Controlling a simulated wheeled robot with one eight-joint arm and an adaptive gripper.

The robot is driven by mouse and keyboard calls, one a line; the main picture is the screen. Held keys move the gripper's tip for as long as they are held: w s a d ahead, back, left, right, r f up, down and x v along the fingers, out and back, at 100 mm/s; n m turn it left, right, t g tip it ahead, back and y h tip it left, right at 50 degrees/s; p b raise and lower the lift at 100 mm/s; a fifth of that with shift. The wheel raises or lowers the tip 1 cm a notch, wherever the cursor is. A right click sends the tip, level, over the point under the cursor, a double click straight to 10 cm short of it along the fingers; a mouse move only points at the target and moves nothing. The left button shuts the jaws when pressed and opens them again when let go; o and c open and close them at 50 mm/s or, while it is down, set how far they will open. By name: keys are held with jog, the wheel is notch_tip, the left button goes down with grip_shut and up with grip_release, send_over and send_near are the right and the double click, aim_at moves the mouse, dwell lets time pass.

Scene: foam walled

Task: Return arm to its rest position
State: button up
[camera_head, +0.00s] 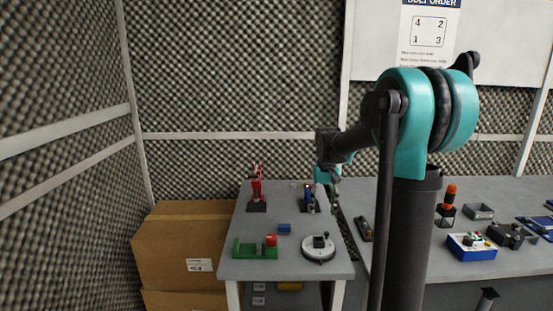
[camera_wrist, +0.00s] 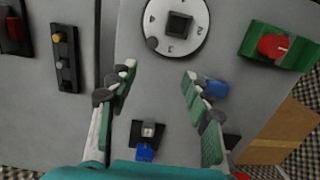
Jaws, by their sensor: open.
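My arm reaches out over the grey table (camera_head: 262,190) from the right in the head view, with its teal joint raised high. My gripper (camera_head: 333,182) hangs above the table near its back right part, partly hidden by the arm. In the wrist view my gripper (camera_wrist: 158,78) has its two green-padded fingers spread wide apart. A round white dial (camera_wrist: 174,22) with a dark square knob lies beyond the fingertips. It also shows near the table's front in the head view (camera_head: 318,250).
A green fixture with a red knob (camera_head: 256,248), a blue block (camera_head: 284,228) and a red upright device (camera_head: 257,190) stand on the table. Cardboard boxes (camera_head: 180,245) are at left. A second table at right holds a blue control box (camera_head: 471,246). Foam walls (camera_head: 230,65) enclose the place.

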jog(key=s+d+f+t, duration=0.1)
jog(key=s+f, duration=0.5)
jog(key=s, duration=0.6)
jog(key=s+d+f+t, duration=0.1)
jog(key=s+f+t, duration=0.2)
jog(key=s+f, duration=0.4)
jog(key=s, duration=0.5)
jog(key=shift+s+d+f+t, duration=0.2)
jog(key=shift+s+d+t, duration=0.2)
